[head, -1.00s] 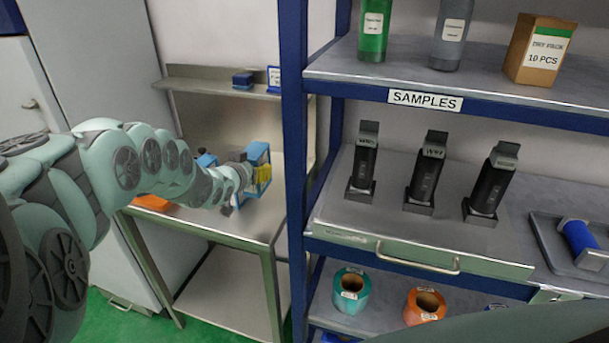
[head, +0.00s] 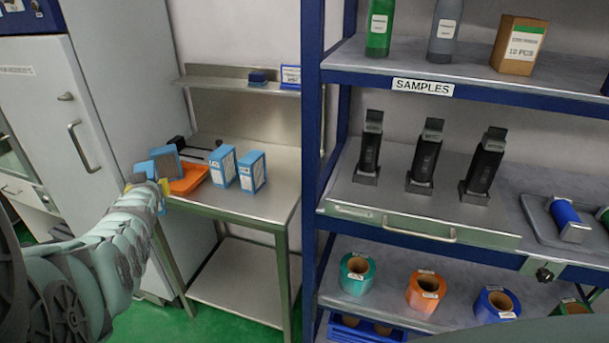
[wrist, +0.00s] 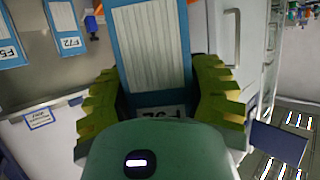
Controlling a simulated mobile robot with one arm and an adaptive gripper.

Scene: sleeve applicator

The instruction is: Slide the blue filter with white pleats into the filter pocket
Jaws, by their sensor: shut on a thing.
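In the wrist view, the blue filter with white pleats (wrist: 150,50) lies between the yellow-green fingers of my gripper (wrist: 165,100), which press on both its sides. Its pleated face shows, and its end label is partly hidden by my gripper. In the head view, my gripper (head: 148,190) is at the left front of the steel table, with the held filter (head: 144,169) just above the fingers. A blue-framed piece with a grey face (head: 167,162) shows just behind it; whether it is separate, I cannot tell. I cannot make out the filter pocket.
Two blue-and-white boxed filters (head: 222,167) (head: 252,172) stand on the steel table (head: 265,205). An orange tray (head: 190,178) lies left of them. A grey cabinet (head: 120,100) is to the left. The blue shelf post (head: 312,150) bounds the right.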

